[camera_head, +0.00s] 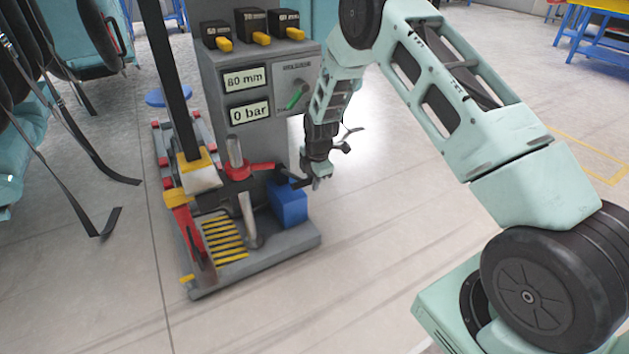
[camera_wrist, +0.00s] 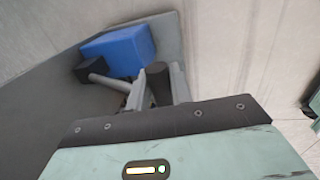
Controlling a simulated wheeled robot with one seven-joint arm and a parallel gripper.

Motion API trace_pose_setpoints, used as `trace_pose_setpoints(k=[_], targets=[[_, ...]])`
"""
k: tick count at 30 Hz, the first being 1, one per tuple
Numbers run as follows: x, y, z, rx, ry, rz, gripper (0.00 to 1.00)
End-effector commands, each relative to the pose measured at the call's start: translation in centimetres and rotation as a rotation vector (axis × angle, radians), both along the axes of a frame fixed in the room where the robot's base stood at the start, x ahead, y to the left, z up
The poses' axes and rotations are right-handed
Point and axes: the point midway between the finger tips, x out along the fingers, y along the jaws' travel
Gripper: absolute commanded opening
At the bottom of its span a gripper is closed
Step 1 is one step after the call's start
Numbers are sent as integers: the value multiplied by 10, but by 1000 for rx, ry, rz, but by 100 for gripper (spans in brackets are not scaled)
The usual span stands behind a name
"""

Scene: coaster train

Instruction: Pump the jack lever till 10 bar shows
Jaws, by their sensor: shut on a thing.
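My gripper (camera_head: 314,183) is at the lever's outer end. In the wrist view its two fingers (camera_wrist: 165,88) are shut around the black grip (camera_wrist: 158,84), whose end shows between them. The pressure display (camera_head: 249,113) reads 0 bar. The display above it (camera_head: 244,80) reads 80 mm.
A blue block (camera_head: 290,204) stands on the stand's base just below the lever, and shows left of my fingers in the wrist view (camera_wrist: 118,50). A green switch (camera_head: 295,97) is on the panel. Black straps hang at left. The floor right of the stand is clear.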

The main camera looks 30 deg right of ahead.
Motion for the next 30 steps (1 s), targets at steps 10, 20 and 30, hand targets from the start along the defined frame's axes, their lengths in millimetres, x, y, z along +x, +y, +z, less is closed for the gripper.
trace_pose_setpoints(k=[10, 20, 30], targets=[[5, 1, 3, 0, -14, 1, 38], [2, 0, 4, 0, -8, 1, 41], [-7, 1, 56, 0, -10, 2, 41]])
